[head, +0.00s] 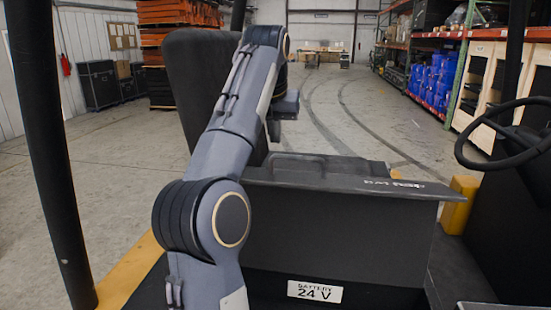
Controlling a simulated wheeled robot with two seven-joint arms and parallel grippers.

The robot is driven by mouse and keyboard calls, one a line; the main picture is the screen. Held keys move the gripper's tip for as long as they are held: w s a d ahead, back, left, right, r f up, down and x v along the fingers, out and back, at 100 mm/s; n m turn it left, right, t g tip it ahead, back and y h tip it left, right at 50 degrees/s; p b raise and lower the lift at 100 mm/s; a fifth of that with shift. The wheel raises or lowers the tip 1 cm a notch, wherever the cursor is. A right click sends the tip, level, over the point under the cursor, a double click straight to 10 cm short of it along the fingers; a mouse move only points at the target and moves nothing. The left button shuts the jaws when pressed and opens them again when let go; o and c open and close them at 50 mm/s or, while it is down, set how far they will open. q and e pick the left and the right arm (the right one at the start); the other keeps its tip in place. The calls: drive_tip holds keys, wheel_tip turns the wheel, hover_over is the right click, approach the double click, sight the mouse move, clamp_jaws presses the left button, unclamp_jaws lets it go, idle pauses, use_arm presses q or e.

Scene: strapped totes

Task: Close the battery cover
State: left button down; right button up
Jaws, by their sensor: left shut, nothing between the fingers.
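The battery cover (400,187) is a dark flat lid with white lettering along its edge. It lies roughly level over a black box, and its front edge overhangs the box front. I cannot tell whether it is fully seated. The box front (330,235) carries a white "BATTERY 24 V" label (315,291). My left arm reaches up from the bottom. My left gripper (273,131) is shut and empty, pointing down beside the black seat back (190,85), above the far left part of the cover. My arm hides part of the seat and the cover's left end. My right gripper is out of view.
A black seat cushion (315,167) lies behind the lid edge. A steering wheel (505,140) is at the right, and a black post (50,150) stands at the left. Yellow body parts (458,205) flank the box. The concrete floor beyond is open, with shelving (440,75) at the right.

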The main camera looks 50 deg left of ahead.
sight(274, 160)
use_arm(q)
drive_tip(key=x, duration=0.9)
drive_tip(key=s+d, duration=0.1)
drive_tip(key=s+r, duration=0.1)
drive_tip(key=s+d, duration=0.1)
drive_tip(key=shift+s+d+r, duration=0.1)
drive_tip(key=shift+d+r, duration=0.2)
drive_tip(key=shift+d, duration=0.05)
drive_tip(key=shift+s, duration=0.1)
